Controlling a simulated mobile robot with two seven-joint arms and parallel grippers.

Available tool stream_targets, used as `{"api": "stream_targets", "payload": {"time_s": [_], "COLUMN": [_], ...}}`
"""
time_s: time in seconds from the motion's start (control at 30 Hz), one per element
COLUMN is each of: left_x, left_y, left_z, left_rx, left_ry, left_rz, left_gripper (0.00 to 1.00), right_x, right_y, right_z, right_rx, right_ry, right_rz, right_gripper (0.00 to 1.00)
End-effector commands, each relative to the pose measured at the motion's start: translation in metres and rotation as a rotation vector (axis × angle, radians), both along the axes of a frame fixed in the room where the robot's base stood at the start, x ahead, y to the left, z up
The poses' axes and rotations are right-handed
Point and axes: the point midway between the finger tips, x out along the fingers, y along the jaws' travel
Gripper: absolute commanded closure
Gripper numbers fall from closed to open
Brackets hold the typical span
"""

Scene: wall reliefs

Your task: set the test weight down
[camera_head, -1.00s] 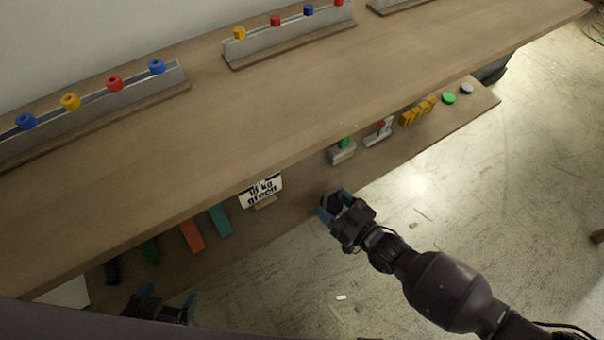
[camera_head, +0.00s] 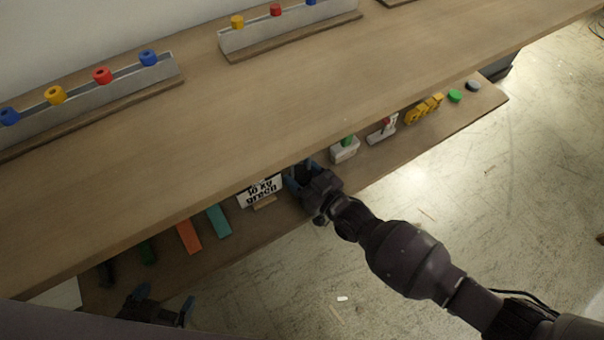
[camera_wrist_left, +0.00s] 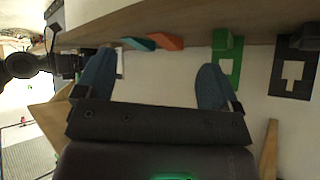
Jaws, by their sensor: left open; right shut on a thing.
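The test weight (camera_head: 304,173) looks like a small dark block, partly hidden by the fingers and by the upper shelf's edge. My right gripper (camera_head: 299,177) is shut on it, over the lower shelf (camera_head: 262,235) just right of a white card (camera_head: 261,190) reading "10 kg green". I cannot tell whether the weight touches the shelf. My left gripper (camera_head: 165,301) is open and empty at the bottom left, in front of the lower shelf. Its two blue fingers also show spread apart in the left wrist view (camera_wrist_left: 155,80).
The upper shelf (camera_head: 300,100) overhangs the lower one. Orange (camera_head: 188,236) and teal (camera_head: 218,220) pieces lie left of the card. To the right stand a grey block with a green top (camera_head: 345,149), yellow blocks (camera_head: 424,109) and a green disc (camera_head: 455,96).

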Motion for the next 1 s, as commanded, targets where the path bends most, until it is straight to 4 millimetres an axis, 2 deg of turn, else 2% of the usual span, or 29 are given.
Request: {"api": "stream_targets", "payload": {"time_s": [0.07, 0.27, 0.47, 0.5, 0.63, 1.0], "left_x": [0.001, 0.011, 0.008, 0.008, 0.006, 0.002], "left_y": [-0.001, -0.003, -0.002, -0.002, -0.002, -0.001], "left_z": [-0.001, 0.009, 0.004, 0.005, 0.004, 0.005], "left_rx": [0.004, 0.002, 0.005, 0.004, 0.006, 0.003], "left_ry": [-0.003, -0.033, -0.023, -0.024, -0.021, -0.014], "left_rz": [-0.006, -0.011, -0.012, -0.012, -0.011, -0.006], "left_gripper": [0.12, 0.12, 0.12, 0.12, 0.12, 0.12], "right_x": [-0.001, 0.000, 0.000, -0.001, -0.001, -0.002], "right_y": [0.000, -0.001, -0.001, -0.002, -0.002, -0.003], "right_z": [-0.005, -0.002, -0.006, -0.008, -0.007, -0.004], "right_rx": [0.003, 0.002, 0.003, -0.001, -0.001, -0.003], "right_ry": [-0.001, -0.006, -0.004, 0.000, -0.001, -0.002], "right_rz": [0.000, 0.000, 0.000, 0.000, 0.000, -0.001], "right_gripper": [1.00, 1.00, 1.00, 0.36, 0.17, 0.17]}}
